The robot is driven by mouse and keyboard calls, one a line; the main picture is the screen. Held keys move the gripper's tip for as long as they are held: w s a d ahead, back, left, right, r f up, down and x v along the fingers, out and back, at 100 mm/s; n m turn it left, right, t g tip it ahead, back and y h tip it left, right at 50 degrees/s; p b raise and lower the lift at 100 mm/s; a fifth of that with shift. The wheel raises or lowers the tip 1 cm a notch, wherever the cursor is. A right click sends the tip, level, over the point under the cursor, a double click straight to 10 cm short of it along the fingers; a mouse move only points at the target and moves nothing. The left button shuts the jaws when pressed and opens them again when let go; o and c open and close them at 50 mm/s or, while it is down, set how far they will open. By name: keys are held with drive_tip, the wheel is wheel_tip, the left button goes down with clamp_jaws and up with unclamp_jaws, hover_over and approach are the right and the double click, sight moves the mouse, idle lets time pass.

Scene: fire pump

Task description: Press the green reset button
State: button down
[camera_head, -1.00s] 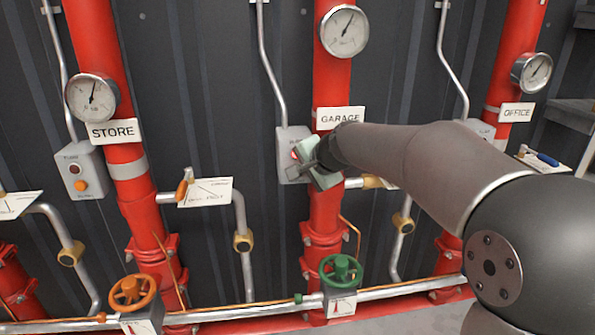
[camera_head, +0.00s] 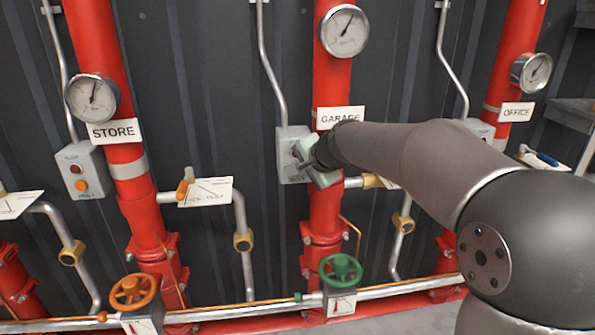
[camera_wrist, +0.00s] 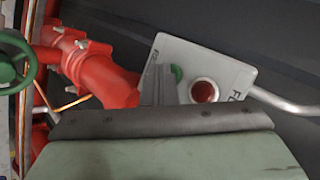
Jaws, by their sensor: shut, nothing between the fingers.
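The grey control box (camera_head: 287,168) is on the wall beside the GARAGE pipe. The button is mostly hidden behind my fingers. My gripper (camera_wrist: 163,72) is shut and empty, its fingertips over the button's side of the box. I cannot tell whether the tips touch the button. In the head view my gripper (camera_head: 298,160) is at the front of the box and hides the button.
The red GARAGE pipe (camera_head: 328,210) stands right beside the box, with a pressure gauge (camera_head: 344,32) above. A green valve wheel (camera_head: 341,270) is below. A similar STORE box (camera_head: 80,172) with an orange button is at left. A grey conduit (camera_head: 270,65) enters the box's top.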

drive_tip(key=shift+s, duration=0.1)
drive_tip(key=shift+s+d+b, duration=0.2)
drive_tip(key=shift+s+b, duration=0.35)
drive_tip(key=shift+s, duration=0.25)
drive_tip(key=shift+s, duration=0.1)
drive_tip(key=shift+s+d+b, duration=0.25)
drive_tip(key=shift+s+b, duration=0.45)
drive_tip(key=shift+s, duration=0.5)
drive_tip(key=shift+s+d+b, duration=0.25)
drive_tip(key=shift+s+b, duration=0.45)
drive_tip(key=shift+s, duration=0.45)
drive_tip(key=s+d+f+n+g+h, duration=0.1)
drive_tip(key=s+d+f, duration=0.4)
drive_tip(key=s, duration=0.5)
drive_tip(key=s+d+f+n+g+h, duration=0.2)
drive_tip(key=s+d+f+n+g, duration=0.2)
drive_tip(key=s+f, duration=0.4)
drive_tip(key=s+d+f+n+g+h, duration=0.2)
drive_tip(key=s+d+f+n, duration=0.2)
drive_tip(key=s, duration=0.8)
wheel_tip(320, 180, down, 4)
drive_tip(key=shift+s+d+r+g, duration=0.25)
drive_tip(key=shift+d+g, duration=0.15)
drive_tip(key=shift+d, duration=0.65)
